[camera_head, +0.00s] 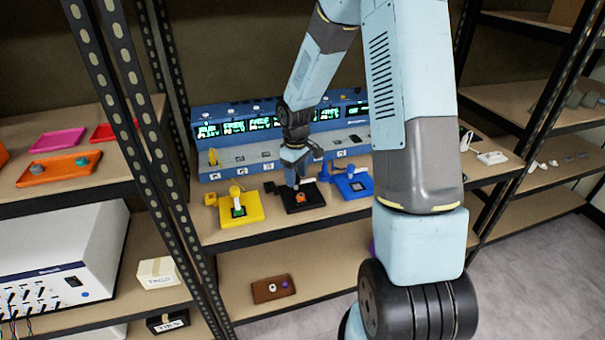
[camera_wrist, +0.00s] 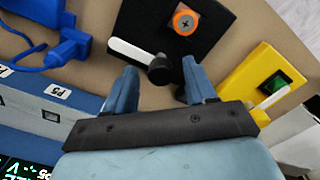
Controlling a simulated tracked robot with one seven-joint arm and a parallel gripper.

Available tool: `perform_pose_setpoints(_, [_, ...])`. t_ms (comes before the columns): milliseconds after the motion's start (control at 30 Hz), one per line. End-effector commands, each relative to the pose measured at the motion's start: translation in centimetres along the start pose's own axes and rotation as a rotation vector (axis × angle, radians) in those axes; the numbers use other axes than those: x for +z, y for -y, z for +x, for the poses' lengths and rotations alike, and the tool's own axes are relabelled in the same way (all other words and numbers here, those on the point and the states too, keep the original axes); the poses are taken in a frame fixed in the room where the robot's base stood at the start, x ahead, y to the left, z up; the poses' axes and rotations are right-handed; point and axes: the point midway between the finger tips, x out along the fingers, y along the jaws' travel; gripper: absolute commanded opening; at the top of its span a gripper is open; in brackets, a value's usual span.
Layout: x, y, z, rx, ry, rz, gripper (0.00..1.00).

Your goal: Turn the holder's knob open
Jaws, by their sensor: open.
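The black holder (camera_wrist: 150,22) lies on the shelf board and carries a round orange piece with a metal centre (camera_wrist: 184,22). Its knob (camera_wrist: 159,72) is black with a white lever (camera_wrist: 130,49) pointing away to the upper left in the wrist view. My gripper (camera_wrist: 162,84) is open, with its blue fingers on either side of the knob and a gap on each side. In the head view my gripper (camera_head: 297,180) points down over the back of the black holder (camera_head: 312,200), and the arm hides the knob there.
A yellow holder (camera_head: 254,211) stands left of the black one and a blue holder (camera_head: 345,191) right of it. Behind them is a blue machine with lit displays (camera_head: 233,127). A rack post (camera_head: 160,150) stands left. The shelf strip in front is clear.

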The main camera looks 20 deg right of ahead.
Motion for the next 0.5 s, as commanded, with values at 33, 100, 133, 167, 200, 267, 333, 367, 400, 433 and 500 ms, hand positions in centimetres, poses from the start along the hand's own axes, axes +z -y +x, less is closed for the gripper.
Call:
perform_pose_setpoints(33, [0.0,-0.1,-0.4,0.002,-0.001,0.001,0.56])
perform_pose_setpoints(100, [0.0,-0.1,-1.2,0.003,-0.002,0.001,0.56])
perform_pose_setpoints(133, [0.0,-0.1,-1.6,0.004,-0.003,0.001,0.56])
perform_pose_setpoints(167, [0.0,-0.1,-2.1,0.003,-0.003,0.002,0.56])
perform_pose_setpoints(200, [0.0,-0.1,-2.8,0.003,-0.003,0.002,0.56])
perform_pose_setpoints(267, [0.0,-0.1,-3.9,0.004,-0.003,0.002,0.56])
perform_pose_setpoints(333, [-0.1,-0.1,-5.3,0.004,-0.004,0.001,0.56])
perform_pose_setpoints(367, [-0.1,-0.1,-5.9,0.003,-0.004,0.001,0.56])
perform_pose_setpoints(400, [-0.1,-0.1,-6.8,0.004,-0.004,0.001,0.56])
perform_pose_setpoints(433, [-0.1,-0.1,-7.4,0.005,-0.004,0.001,0.56])
perform_pose_setpoints(500, [0.0,-0.1,-8.7,0.003,-0.003,0.002,0.56])
